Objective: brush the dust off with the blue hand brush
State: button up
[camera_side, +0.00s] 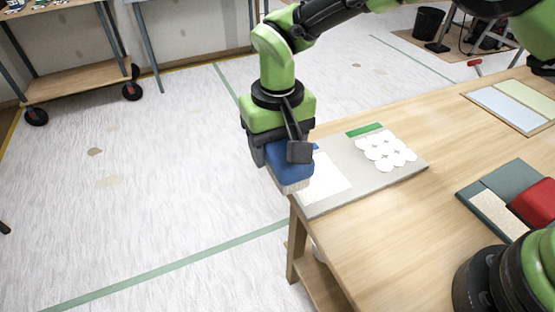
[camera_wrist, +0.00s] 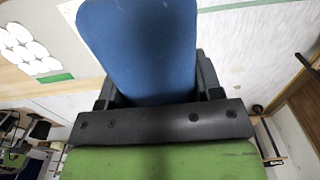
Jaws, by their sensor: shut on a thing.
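My gripper (camera_side: 280,152) is shut on the blue hand brush (camera_side: 289,169), its pale bristles pointing down. The brush is at the left edge of a grey board (camera_side: 372,186), beside a white sheet (camera_side: 329,181). I cannot tell whether the bristles touch the board or hang just past its edge. In the wrist view the blue brush body (camera_wrist: 140,45) fills the upper middle, between the dark fingers, and hides most of the board. No dust can be made out.
The board also carries a green strip (camera_side: 364,129) and a cluster of white discs (camera_side: 385,150). On the wooden table (camera_side: 437,130) are a panel with pale sheets (camera_side: 511,104), a green-grey tray (camera_side: 483,203) and a red block (camera_side: 537,203). The floor left of the table is open.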

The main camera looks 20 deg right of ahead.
aim_at(352, 164)
notch_tip(352, 164, down, 8)
jog(key=shift+d, duration=0.2)
jog(key=d, duration=1.6)
jog(key=shift+d, duration=0.15)
jog(key=shift+c, duration=0.4)
jog(key=a, duration=1.7)
notch_tip(352, 164, up, 8)
jog(key=shift+d+r, duration=0.1)
jog(key=shift+d, duration=0.05)
jog(key=o, duration=0.3)
jog(key=shift+c, duration=1.1)
jog(key=shift+d, duration=0.1)
